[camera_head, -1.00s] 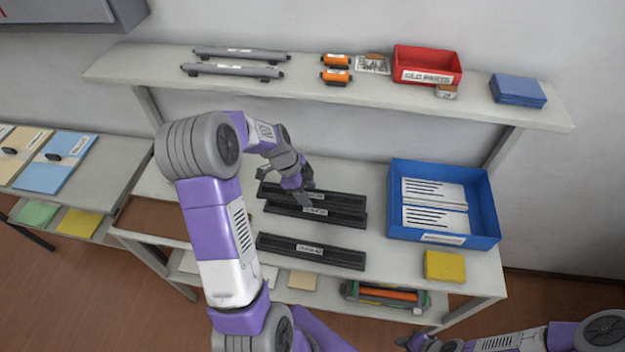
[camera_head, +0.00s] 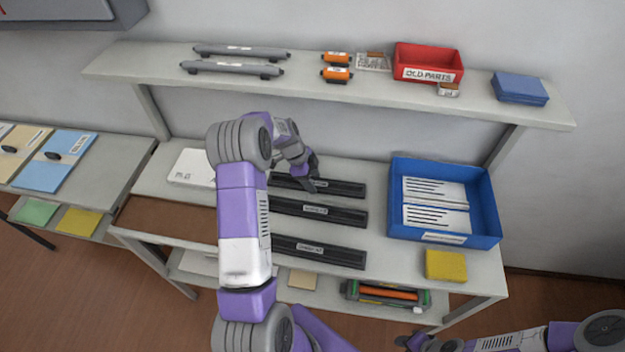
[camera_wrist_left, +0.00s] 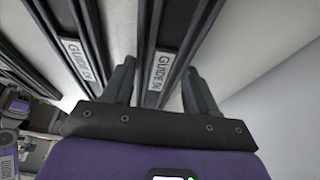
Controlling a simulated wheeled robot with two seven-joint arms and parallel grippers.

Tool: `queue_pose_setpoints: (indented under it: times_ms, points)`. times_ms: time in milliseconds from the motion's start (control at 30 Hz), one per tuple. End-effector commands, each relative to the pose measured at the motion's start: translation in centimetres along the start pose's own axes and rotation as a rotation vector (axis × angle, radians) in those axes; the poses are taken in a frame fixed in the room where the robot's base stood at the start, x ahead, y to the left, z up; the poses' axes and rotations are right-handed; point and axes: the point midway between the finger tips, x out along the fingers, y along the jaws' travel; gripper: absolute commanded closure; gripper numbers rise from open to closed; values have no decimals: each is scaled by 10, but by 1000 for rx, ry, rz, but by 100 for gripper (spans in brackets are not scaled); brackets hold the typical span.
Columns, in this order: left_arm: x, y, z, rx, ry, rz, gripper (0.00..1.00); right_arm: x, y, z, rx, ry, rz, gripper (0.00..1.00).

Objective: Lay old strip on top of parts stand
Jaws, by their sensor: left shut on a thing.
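Three long black strips with white labels lie roughly parallel over the middle shelf: a back strip (camera_head: 342,187), a middle strip (camera_head: 340,215) and a front strip (camera_head: 335,255). My left gripper (camera_head: 312,178) is shut on the back strip, near its label. In the left wrist view the held strip (camera_wrist_left: 168,50) runs between the fingers (camera_wrist_left: 160,85), its label starting with "GUIDE". Another labelled strip (camera_wrist_left: 72,35) lies beside it. I cannot tell which strip is marked old. No parts stand is clearly identifiable. My right gripper (camera_head: 415,342) is low at the bottom edge, its jaws unclear.
A white labelled box (camera_head: 190,166) sits left, partly behind my left arm. A blue bin (camera_head: 490,215) with papers and a yellow block (camera_head: 445,265) are at right. The upper shelf (camera_head: 300,90) holds grey rollers, orange cylinders, a red tray (camera_head: 428,68) and blue pads.

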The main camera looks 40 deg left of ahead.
Motion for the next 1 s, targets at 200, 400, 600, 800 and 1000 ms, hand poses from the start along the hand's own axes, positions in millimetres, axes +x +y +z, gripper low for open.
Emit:
queue_pose_setpoints:
  times_ms: [200,400,600,800,1000]
  points:
    - [5,-4,2,0,0,-3,75,1,0,0,0,0,0,65]
    - [8,-4,4,0,0,-2,75,5,2,0,0,0,0,65]
    - [7,-4,3,0,0,-2,17,4,1,0,0,0,0,65]
    - [7,-4,3,0,0,-2,17,4,1,0,0,0,0,65]
    - [-3,-5,2,0,0,-5,17,-1,0,0,0,0,0,65]
